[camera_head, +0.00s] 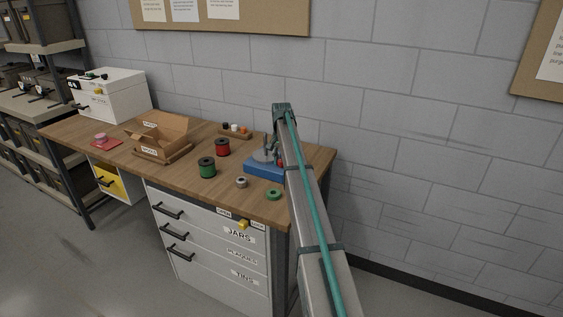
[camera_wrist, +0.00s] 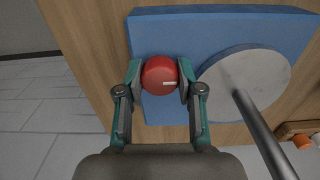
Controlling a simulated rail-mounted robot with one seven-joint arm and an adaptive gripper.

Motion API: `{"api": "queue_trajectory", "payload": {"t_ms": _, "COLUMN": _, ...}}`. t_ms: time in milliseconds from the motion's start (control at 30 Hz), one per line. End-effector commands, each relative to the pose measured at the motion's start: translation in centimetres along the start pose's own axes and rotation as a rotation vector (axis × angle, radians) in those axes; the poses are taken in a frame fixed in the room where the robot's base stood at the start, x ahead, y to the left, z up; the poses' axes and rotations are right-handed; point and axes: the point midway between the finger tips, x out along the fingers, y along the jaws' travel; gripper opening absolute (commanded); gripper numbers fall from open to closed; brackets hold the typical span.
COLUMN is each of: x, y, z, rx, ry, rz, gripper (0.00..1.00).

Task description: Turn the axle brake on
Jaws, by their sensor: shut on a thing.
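The blue base (camera_head: 262,171) stands at the right end of the wooden workbench and carries a grey round disc with an upright metal axle. In the wrist view, the blue base (camera_wrist: 160,35) holds a red round knob (camera_wrist: 158,72) beside the grey disc (camera_wrist: 262,88) and its axle (camera_wrist: 258,130). The knob bears a short white mark that points right in that view. My gripper (camera_wrist: 160,80) is shut on the red knob, one finger on each side. In the head view my arm hides most of the gripper and part of the base.
A red spool (camera_head: 222,147), a green spool (camera_head: 207,167), a grey ring (camera_head: 241,182) and a green ring (camera_head: 274,195) lie left and in front of the base. An open cardboard box (camera_head: 160,140) and a white box (camera_head: 112,98) stand farther left. A wall is behind.

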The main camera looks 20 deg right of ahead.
Motion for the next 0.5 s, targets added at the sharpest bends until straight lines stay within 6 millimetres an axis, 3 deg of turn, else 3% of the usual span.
{"api": "queue_trajectory", "payload": {"t_ms": 400, "x": -0.09, "y": -0.04, "z": -0.08, "rx": 0.011, "ry": 0.002, "rz": -0.001, "gripper": 0.02}}
{"api": "queue_trajectory", "payload": {"t_ms": 433, "x": -0.09, "y": -0.04, "z": -0.08, "rx": 0.01, "ry": 0.002, "rz": -0.001, "gripper": 0.38}}
{"api": "queue_trajectory", "payload": {"t_ms": 500, "x": -0.08, "y": -0.03, "z": -0.08, "rx": 0.01, "ry": 0.002, "rz": -0.001, "gripper": 0.5}}
